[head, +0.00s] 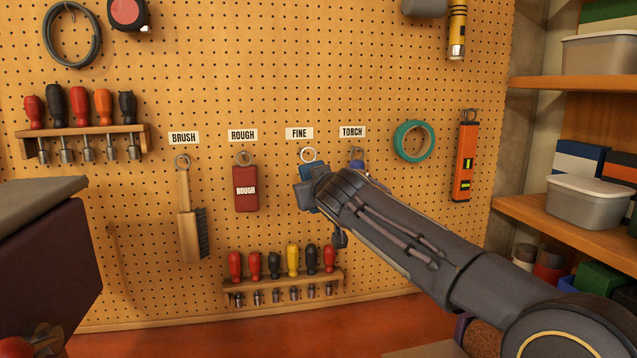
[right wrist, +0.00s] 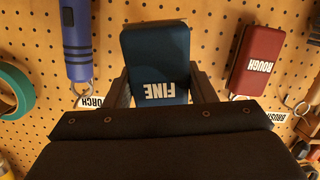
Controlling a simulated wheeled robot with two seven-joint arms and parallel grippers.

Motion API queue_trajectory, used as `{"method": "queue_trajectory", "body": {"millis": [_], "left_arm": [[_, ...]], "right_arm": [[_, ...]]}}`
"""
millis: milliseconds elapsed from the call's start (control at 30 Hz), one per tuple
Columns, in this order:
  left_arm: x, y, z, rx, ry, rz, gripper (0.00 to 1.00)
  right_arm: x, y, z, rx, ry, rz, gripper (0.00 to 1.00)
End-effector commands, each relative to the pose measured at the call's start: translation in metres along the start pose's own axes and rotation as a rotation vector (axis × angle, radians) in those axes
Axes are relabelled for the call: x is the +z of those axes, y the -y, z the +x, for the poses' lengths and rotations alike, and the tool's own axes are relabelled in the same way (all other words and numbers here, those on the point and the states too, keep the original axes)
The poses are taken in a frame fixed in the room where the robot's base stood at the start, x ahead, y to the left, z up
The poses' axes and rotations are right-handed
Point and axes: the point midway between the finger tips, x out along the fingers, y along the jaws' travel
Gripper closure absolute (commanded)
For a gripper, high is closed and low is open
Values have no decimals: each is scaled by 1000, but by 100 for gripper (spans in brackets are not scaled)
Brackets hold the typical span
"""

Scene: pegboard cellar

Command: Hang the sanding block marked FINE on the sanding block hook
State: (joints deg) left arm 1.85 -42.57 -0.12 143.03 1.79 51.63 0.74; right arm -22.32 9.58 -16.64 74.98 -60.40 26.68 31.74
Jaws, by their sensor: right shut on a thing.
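The blue sanding block marked FINE (right wrist: 157,62) is between the fingers of my right gripper (right wrist: 160,90), which is shut on it; its lettering appears upside down in the right wrist view. In the head view, the block (head: 313,171) is at the pegboard just under the FINE label (head: 299,133), partly covered by my right gripper (head: 311,190). A metal ring (head: 308,154) shows above the block, below that label. I cannot tell whether the ring is over the hook; the hook itself is not clear. My left gripper is not in view.
A red ROUGH block (head: 245,190) hangs left of the FINE block, and a brush (head: 187,220) farther left. A blue torch (head: 357,165) hangs close on the right, mostly behind my arm. A screwdriver rack (head: 283,284) is below.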

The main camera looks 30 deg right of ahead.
Motion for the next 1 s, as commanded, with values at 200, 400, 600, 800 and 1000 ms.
{"method": "queue_trajectory", "body": {"millis": [200, 400, 600, 800, 1000], "left_arm": [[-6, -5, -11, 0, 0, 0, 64], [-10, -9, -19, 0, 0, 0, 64], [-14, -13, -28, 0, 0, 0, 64], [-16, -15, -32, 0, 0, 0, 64], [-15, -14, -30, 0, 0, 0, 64]], "right_arm": [[-4, -2, 13, 3, 1, 1, 97], [-5, -2, 25, 2, 1, -1, 97], [-7, -2, 37, 2, 1, 0, 97], [-5, -3, 49, 3, 1, 0, 97], [-2, -1, 57, 1, -1, 1, 97]]}}
